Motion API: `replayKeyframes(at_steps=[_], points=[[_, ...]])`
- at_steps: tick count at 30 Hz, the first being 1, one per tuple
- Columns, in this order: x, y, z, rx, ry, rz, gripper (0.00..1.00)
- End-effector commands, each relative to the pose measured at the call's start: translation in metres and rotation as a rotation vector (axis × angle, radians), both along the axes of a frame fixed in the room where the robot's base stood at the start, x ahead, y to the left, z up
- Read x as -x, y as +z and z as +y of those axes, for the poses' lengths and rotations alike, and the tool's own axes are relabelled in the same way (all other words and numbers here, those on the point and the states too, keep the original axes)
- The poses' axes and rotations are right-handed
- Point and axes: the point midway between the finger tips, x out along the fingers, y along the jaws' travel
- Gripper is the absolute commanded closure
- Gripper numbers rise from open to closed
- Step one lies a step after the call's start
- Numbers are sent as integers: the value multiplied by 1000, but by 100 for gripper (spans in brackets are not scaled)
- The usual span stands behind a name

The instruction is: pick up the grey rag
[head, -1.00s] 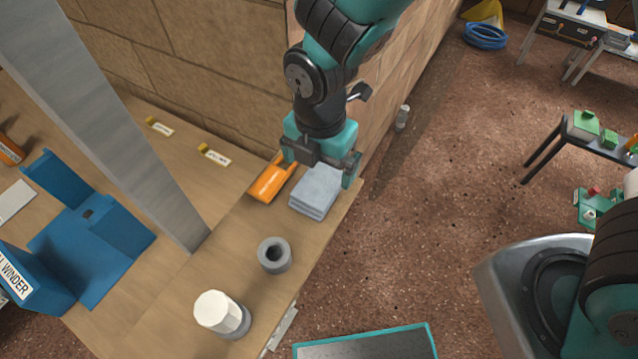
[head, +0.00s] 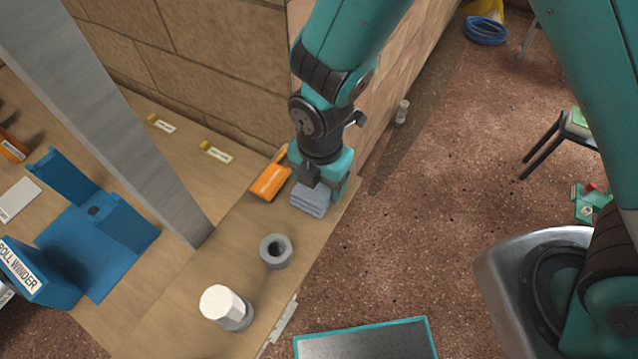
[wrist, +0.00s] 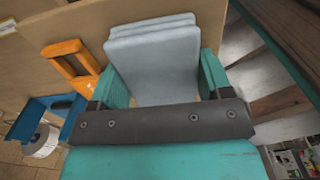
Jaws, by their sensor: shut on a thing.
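The grey rag (head: 312,199) is a folded, layered blue-grey cloth near the right edge of the wooden bench. My gripper (head: 322,188) is over it, with its fingers down at either side. In the wrist view the rag (wrist: 153,62) fills the space between the two teal fingers of my gripper (wrist: 158,78), which press on its sides. My gripper is shut on the rag. The head view does not clearly show whether the rag is off the bench; part of it is hidden by my gripper.
An orange tool (head: 269,182) lies close to the left of the rag. A grey ring (head: 276,251) and a white-capped cylinder (head: 226,307) stand nearer on the bench. A blue roll winder (head: 95,235) and a metal post (head: 120,120) are further left. A brick wall rises behind.

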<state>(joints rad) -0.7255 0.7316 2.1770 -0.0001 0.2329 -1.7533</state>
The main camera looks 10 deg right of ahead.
Motion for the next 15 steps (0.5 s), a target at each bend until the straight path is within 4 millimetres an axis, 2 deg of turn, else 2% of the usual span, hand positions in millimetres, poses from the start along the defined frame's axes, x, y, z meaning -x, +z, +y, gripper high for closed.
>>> replayKeyframes(at_steps=[8,11,15], points=[[0,3,0,-1,0,-1,52],[-1,9,1,-2,0,-3,52],[-1,29,1,-4,0,-4,52]])
